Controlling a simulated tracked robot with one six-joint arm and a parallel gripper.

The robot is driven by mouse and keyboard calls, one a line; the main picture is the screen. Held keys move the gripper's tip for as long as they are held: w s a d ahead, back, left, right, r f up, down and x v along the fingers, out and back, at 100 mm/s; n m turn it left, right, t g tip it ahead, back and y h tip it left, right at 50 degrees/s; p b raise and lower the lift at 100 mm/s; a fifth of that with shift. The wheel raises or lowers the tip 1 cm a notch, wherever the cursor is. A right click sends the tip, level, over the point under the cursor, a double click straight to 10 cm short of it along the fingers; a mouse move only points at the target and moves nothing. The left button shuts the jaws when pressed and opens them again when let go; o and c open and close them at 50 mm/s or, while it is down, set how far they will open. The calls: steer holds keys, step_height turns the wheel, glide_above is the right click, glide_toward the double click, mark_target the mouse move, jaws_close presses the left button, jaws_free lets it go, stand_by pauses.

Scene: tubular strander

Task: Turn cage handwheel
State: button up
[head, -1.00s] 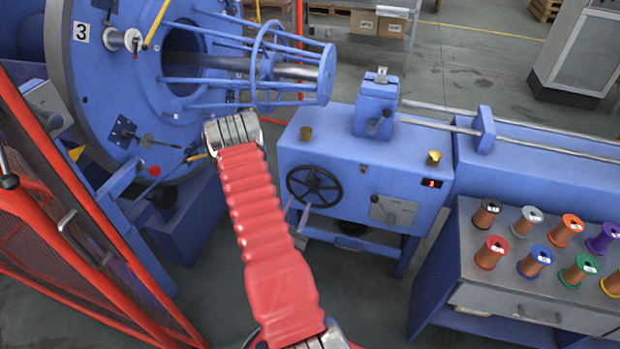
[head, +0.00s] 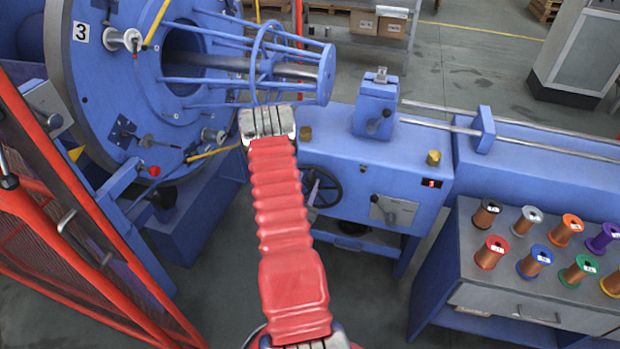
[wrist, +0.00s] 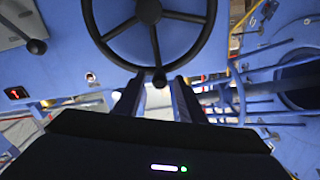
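The black spoked handwheel (head: 330,193) is on the front of the blue cabinet (head: 400,168). In the head view my arm hides its left part. In the head view only a bit of the gripper (head: 314,188) shows, in front of the wheel. The blue cage (head: 100,110), marked 3, stands at the left.
A lever on a grey plate (head: 394,211) sits right of the wheel, below a small red display (head: 432,183). A red mesh guard (head: 60,230) stands at the left. A bench (head: 515,262) with several spools is at the right. Grey floor is open in front.

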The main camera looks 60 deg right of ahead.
steer(key=shift+w+d, duration=0.15)
steer(key=shift+d, duration=0.65)
steer(key=shift+w+d, duration=0.1)
steer(key=shift+d, duration=0.65)
steer(key=shift+c, duration=0.6)
jaws_close()
